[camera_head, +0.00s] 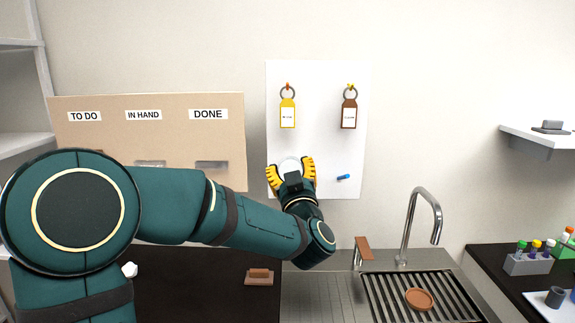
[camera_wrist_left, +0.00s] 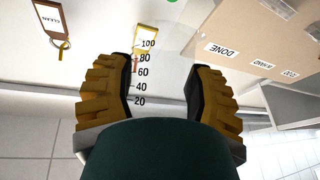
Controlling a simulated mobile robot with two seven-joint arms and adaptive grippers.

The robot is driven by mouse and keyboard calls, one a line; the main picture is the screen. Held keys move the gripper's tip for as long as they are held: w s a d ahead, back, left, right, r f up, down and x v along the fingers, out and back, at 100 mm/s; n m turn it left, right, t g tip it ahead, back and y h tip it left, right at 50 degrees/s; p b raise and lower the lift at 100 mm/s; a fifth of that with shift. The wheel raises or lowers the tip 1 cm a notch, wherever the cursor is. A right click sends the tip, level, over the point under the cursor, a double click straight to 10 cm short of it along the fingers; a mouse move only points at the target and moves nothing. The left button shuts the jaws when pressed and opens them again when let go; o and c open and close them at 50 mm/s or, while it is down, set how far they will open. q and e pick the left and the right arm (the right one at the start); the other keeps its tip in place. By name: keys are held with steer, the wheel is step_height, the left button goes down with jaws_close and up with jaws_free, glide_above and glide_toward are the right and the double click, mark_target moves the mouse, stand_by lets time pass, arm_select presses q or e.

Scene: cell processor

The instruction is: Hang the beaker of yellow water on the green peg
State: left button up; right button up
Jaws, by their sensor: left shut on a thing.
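My left gripper (camera_head: 290,168) is in front of the lower left part of the white wall panel (camera_head: 325,145). It is shut on a clear beaker (camera_head: 290,163), which shows as a pale round shape between the yellow fingers. In the left wrist view the gripper (camera_wrist_left: 160,85) has the beaker (camera_wrist_left: 140,72), with marks from 20 to 100, between its fingers. Yellow water cannot be made out clearly. A small green spot (camera_wrist_left: 172,2), perhaps the green peg, shows at the top edge there; in the head view that place is hidden behind my gripper. My right gripper is not in view.
A blue peg (camera_head: 343,177) sticks out right of my gripper. A yellow tag (camera_head: 287,113) and a brown tag (camera_head: 349,113) hang above on pegs. A tan board (camera_head: 75,140) is at the left. Below are a tap (camera_head: 407,225), a sink and a brown disc (camera_head: 420,299).

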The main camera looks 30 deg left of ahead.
arm_select(q)
steer(key=shift+w+a+f, duration=0.15)
steer(key=shift+w+a, duration=0.1)
steer(key=shift+w, duration=0.2)
steer(key=w+a+f, duration=0.2)
steer(key=w, duration=0.1)
steer(key=w+a+f+p, duration=0.1)
steer(key=w, duration=0.1)
steer(key=shift+w+a+f, duration=0.15)
steer(key=shift+w+a, duration=0.05)
steer(key=shift+w, duration=0.1)
steer(key=o, duration=1.4)
steer(key=v, duration=1.2)
